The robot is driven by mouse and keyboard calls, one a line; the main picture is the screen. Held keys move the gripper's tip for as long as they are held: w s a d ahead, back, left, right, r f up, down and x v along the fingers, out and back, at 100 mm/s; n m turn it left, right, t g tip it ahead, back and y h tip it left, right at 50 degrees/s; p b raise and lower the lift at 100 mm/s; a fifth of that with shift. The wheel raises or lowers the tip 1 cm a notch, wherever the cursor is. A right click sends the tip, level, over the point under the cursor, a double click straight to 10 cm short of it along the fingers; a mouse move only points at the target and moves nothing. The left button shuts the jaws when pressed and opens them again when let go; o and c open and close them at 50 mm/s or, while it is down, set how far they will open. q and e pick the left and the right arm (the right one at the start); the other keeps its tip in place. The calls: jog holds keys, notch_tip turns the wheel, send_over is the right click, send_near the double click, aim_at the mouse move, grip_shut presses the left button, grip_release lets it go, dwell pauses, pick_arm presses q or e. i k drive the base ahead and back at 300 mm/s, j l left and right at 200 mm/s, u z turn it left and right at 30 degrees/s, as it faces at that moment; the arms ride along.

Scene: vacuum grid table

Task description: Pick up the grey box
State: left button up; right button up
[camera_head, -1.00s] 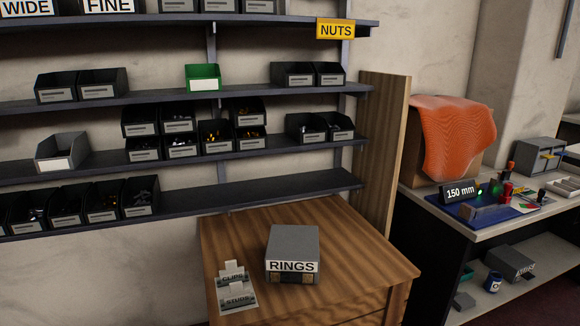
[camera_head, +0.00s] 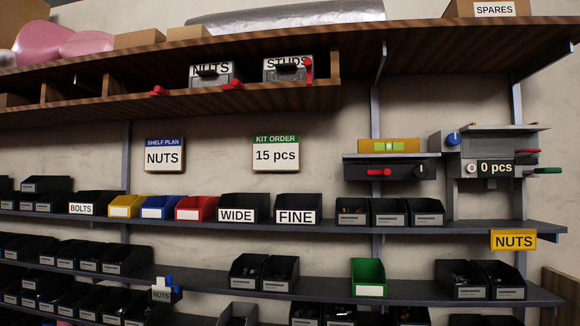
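A grey open bin (camera_head: 238,314) is cut off by the bottom edge of the head view, on a lower shelf left of the green bin (camera_head: 368,276). Only its upper part shows, and I cannot tell whether it is the grey box meant. The grey box labelled RINGS, seen earlier on a wooden cabinet, is out of view now. Neither of my grippers is in view.
A shelf (camera_head: 470,225) carries black bins and yellow, blue and red bins (camera_head: 196,208). Above hang a NUTS plan sign (camera_head: 164,154), a 15 pcs kit order sign (camera_head: 275,154) and a counter device (camera_head: 490,160). A wooden shelf (camera_head: 430,38) runs along the top.

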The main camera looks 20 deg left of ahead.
aim_at(216, 74)
jog(key=u, duration=1.25)
jog(key=i+j+z, duration=0.4)
jog(key=i+j, duration=0.15)
